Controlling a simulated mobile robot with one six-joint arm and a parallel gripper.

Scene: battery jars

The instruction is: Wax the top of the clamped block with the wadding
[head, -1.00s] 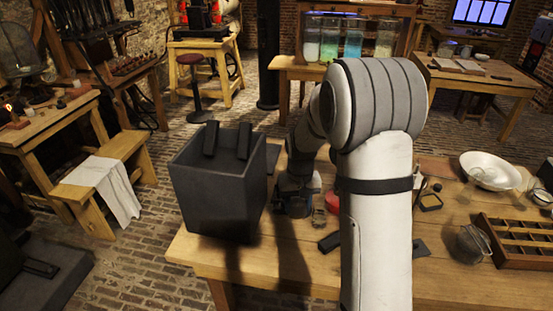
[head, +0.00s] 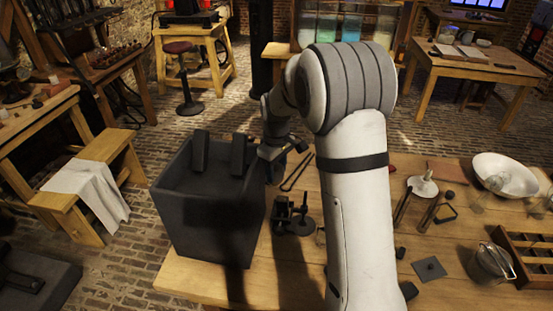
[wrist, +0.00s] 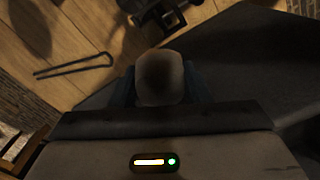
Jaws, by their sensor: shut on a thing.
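My gripper (wrist: 160,92) is shut on a rounded, pale brown-grey pad, the wadding (wrist: 160,72), in the wrist view. The wadding bulges out between the fingers. In the head view my gripper (head: 274,150) is beside the right rim of a large dark box, above the table. A small dark clamp-like fixture (head: 282,212) stands on the table right of the box; part of it shows at the top of the wrist view (wrist: 160,12). I cannot clearly tell a separate block in it. The wadding looks apart from the fixture.
The tall dark box (head: 208,220) fills the table's left corner, with two dark bars (head: 238,153) at its rim. Black tongs (head: 297,172) lie behind the fixture. A white bowl (head: 505,175), a metal pot (head: 492,262) and a divided wooden tray (head: 525,260) stand to the right.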

